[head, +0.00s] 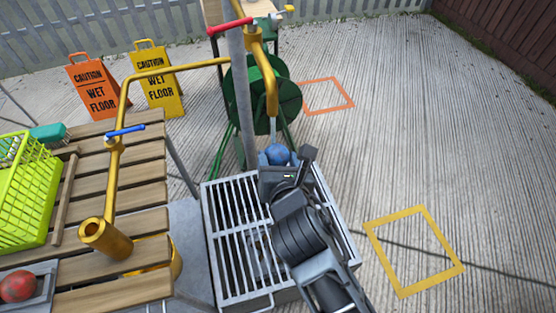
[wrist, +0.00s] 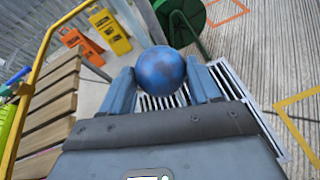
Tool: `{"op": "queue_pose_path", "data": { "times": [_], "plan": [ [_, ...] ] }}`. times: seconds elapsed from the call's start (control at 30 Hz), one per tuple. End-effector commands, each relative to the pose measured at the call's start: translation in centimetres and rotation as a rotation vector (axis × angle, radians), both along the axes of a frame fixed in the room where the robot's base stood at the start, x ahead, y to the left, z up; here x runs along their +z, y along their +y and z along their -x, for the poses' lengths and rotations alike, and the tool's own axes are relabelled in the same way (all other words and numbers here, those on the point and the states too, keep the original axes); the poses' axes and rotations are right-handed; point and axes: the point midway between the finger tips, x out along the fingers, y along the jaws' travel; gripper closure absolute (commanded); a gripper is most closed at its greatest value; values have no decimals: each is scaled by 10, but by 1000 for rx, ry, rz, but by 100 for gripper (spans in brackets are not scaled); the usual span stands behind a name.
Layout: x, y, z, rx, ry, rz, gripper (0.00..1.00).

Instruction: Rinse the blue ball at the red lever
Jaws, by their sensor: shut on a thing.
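The blue ball (head: 277,154) is held in my gripper (head: 283,165), which is shut on it above the grey grate. In the wrist view the ball (wrist: 160,70) sits between the two fingers (wrist: 161,84) and has brownish smudges. The red lever (head: 230,27) is at the top of a grey post. A brass spout (head: 271,95) by the post bends down, with its lower end above the ball in the head view. The blue lever (head: 125,131) is on another brass pipe at the wooden table.
The slotted grate (head: 232,240) is under my arm. A slatted table (head: 130,185) at left holds a lime basket (head: 28,195) and a tray with a red ball (head: 18,286). A green hose reel (head: 262,95) stands behind. Two wet-floor signs (head: 95,87) stand back left. Open floor lies right.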

Motion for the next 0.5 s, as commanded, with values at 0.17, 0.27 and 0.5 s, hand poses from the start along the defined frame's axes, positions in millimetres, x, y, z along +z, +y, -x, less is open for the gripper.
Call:
{"op": "queue_pose_path", "data": {
  "times": [0.17, 0.27, 0.5],
  "plan": [
    [0, 0, 0, 0, 0, 0, 67],
    [0, 0, 0, 0, 0, 0, 67],
    [2, -5, 1, 0, 0, 0, 67]
  ]
}}
